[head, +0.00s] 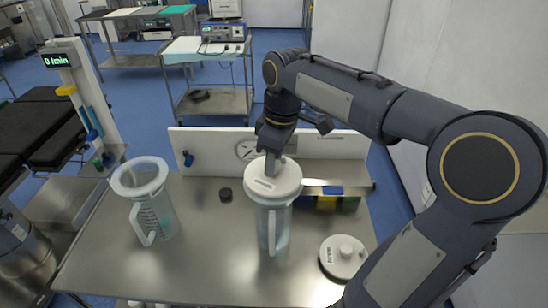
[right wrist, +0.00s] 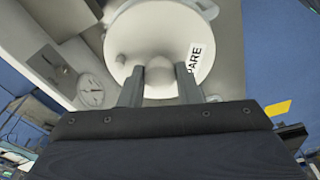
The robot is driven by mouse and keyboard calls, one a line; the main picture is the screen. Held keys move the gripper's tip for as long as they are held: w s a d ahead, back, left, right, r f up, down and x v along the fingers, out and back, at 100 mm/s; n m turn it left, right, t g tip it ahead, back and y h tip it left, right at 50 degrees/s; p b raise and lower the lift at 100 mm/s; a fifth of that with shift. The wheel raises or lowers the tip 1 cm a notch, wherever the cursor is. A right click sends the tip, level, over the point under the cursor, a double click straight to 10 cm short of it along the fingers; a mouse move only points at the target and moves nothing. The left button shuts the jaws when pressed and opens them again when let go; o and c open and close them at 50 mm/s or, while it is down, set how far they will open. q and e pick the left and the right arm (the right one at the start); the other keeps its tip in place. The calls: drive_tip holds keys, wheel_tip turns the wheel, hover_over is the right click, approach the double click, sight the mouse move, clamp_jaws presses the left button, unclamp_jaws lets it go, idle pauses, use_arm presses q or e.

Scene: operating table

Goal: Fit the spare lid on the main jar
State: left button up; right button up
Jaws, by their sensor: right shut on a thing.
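My right gripper (head: 273,165) is shut on the knob of a white round lid (head: 273,184); its label reads "SPARE", partly hidden, in the right wrist view (right wrist: 142,38). The fingers grip the knob from both sides. The spare lid is at the mouth of a clear jar with a handle (head: 272,230), in the middle of the steel table. I cannot tell whether it is fully seated. A second clear jar (head: 147,203), open at the top, stands to the left. My left gripper is not in view.
Another white knobbed lid (head: 343,257) lies on the steel table (head: 200,265) at the right. A small black round piece (head: 225,194) lies between the jars. A white panel with a dial (head: 215,145) stands along the back edge, with coloured boxes (head: 327,200) before it.

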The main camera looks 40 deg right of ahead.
sight(278, 164)
drive_tip(key=shift+f+b, duration=0.3)
drive_tip(key=shift+f, duration=0.2)
drive_tip(key=o, duration=1.1)
drive_tip(key=r, duration=0.7)
drive_tip(key=shift+s+d+r, duration=0.25)
drive_tip(key=shift+s+r, duration=0.15)
